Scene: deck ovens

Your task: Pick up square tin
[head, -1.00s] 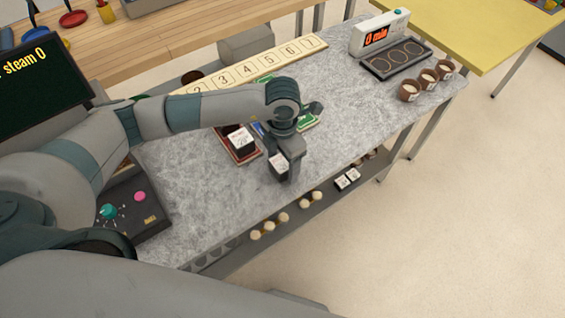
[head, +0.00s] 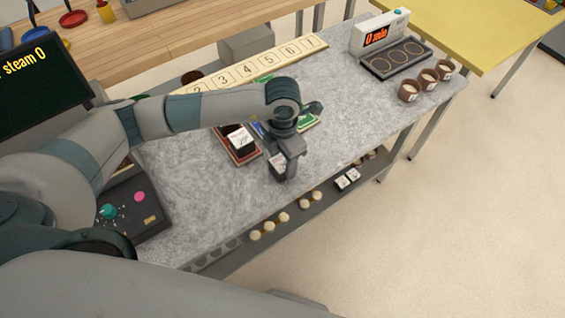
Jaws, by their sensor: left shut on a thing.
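My left gripper (head: 284,170) points down over the front part of the grey marble worktop (head: 195,200). It is shut on a small square tin (head: 277,161) with a white label on top. The gripper and its fingers hide much of this tin, and I cannot tell whether it touches the worktop. Another dark square tin with a white label (head: 240,137) sits on a brown tray (head: 243,158) just left of the gripper. My right gripper is not in view.
Green and blue trays lie partly hidden behind my left wrist. A numbered strip (head: 270,66) runs along the back. A timer (head: 378,37), a dark plate with rings (head: 396,60) and brown cups (head: 409,91) stand at right. A shelf below holds black tins (head: 347,179) and pale knobs.

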